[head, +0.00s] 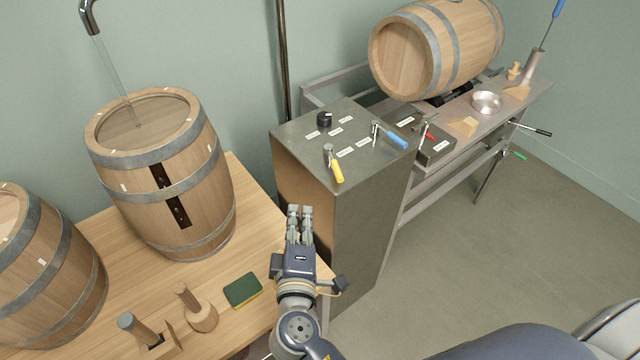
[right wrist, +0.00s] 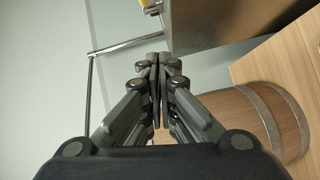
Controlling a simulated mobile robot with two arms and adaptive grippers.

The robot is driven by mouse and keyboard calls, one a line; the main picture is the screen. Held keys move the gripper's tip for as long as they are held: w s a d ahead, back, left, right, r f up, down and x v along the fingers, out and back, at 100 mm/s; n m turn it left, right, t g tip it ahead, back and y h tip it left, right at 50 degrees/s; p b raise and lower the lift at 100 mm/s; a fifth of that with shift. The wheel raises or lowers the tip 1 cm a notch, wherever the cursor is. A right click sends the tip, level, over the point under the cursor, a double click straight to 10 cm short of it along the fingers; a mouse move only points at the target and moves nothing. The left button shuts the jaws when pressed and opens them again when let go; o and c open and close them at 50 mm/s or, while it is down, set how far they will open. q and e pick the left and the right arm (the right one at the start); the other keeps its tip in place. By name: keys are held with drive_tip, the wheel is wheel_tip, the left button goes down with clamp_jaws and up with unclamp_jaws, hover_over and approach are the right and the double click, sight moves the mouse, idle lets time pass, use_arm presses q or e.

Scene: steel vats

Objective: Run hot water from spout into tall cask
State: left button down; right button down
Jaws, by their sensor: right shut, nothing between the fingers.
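The spout (head: 90,16) is a dark curved metal pipe at the top left of the head view. A thin, clear stream (head: 115,80) runs from it into the open top of the tall cask (head: 205,170). A steel cabinet (head: 295,150) carries a yellow-handled lever (head: 336,172), a blue-handled lever (head: 396,139) and a black knob (head: 324,119). My right gripper (head: 299,209) is shut and empty in front of the cabinet. It also shows shut in the right wrist view (right wrist: 159,65). My left gripper is out of view.
Another cask (head: 60,270) stands at the left on the wooden bench (head: 110,245). A green sponge (head: 243,290) and wooden tools (head: 198,312) lie nearby. A cask on its side (head: 405,60) rests beyond the cabinet. The floor (head: 450,255) at right is clear.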

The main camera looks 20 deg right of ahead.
sight(338, 168)
drive_tip(key=w+d+p, duration=0.1)
drive_tip(key=w+d, duration=0.1)
drive_tip(key=w, duration=0.1)
drive_tip(key=w+d+p, duration=0.2)
drive_tip(key=w, duration=0.1)
drive_tip(key=w+d+p, duration=0.1)
drive_tip(key=w+d, duration=0.1)
drive_tip(key=w, duration=0.1)
drive_tip(key=shift+w+d+r+p, duration=0.1)
drive_tip(key=shift+d+r+p, duration=0.2)
drive_tip(key=shift+d+p, duration=0.1)
drive_tip(key=shift+d+f, duration=0.15)
drive_tip(key=shift+d, duration=0.2)
drive_tip(key=shift+d, duration=0.15)
drive_tip(key=d+n+y, duration=0.1)
drive_tip(key=y, duration=0.1)
drive_tip(key=s+d+n+t+y, duration=0.1)
drive_tip(key=n+y, duration=0.1)
drive_tip(key=shift+d+f, duration=0.1)
drive_tip(key=shift+d, duration=0.25)
drive_tip(key=shift+s+d+n+y, duration=0.15)
drive_tip(key=shift+d+n+y, duration=0.15)
drive_tip(key=shift+d+y, duration=0.45)
